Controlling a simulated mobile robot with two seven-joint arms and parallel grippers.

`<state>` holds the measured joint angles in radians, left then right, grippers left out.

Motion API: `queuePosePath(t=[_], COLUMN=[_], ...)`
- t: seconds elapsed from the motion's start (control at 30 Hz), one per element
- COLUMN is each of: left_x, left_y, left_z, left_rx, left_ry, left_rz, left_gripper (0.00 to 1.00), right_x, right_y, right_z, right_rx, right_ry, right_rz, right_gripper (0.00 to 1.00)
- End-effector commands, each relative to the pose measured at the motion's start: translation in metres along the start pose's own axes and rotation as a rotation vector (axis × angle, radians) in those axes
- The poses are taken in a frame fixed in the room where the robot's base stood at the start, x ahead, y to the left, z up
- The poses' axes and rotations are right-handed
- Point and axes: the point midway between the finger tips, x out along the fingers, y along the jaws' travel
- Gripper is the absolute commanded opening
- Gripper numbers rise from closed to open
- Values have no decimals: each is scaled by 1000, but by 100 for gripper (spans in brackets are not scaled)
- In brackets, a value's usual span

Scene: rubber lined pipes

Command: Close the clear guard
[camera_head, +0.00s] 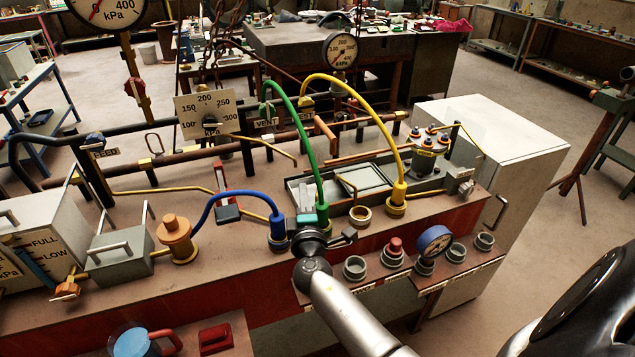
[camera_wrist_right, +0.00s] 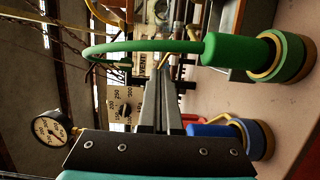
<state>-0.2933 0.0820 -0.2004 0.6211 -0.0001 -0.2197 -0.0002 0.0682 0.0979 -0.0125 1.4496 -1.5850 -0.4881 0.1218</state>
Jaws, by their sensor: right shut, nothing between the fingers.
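The clear guard is hard to make out. A faint see-through outline (camera_head: 487,125) shows over the white cabinet at the right in the head view, and I cannot tell for sure that it is the guard or how it stands. My right gripper (camera_head: 306,218) is over the bench between the blue and green hose ends, partly hidden by its own wrist. In the wrist view its fingers (camera_wrist_right: 163,82) are together and empty, pointing toward the pipe rack. My left gripper is not in view.
A green hose (camera_head: 308,150), a blue hose (camera_head: 235,197) and a yellow hose (camera_head: 385,135) arch over the bench close to my right gripper. A pump-like unit (camera_head: 427,155) stands near the white cabinet (camera_head: 530,150).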

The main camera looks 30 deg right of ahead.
Motion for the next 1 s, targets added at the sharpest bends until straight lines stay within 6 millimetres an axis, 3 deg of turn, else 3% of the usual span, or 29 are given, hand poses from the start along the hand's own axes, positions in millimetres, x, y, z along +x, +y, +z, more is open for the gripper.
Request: queuePosePath(t=[0.2,0.5,1.0], left_x=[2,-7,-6], left_y=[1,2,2], left_z=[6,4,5], left_rx=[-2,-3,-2], left_ry=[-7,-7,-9], left_rz=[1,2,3], left_gripper=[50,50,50], right_x=[33,40,41], right_y=[-1,-2,-3], right_z=[0,35,40], right_rx=[1,1,2], right_ry=[1,2,3], right_rz=[-2,-5,-5], right_gripper=[0,0,0])
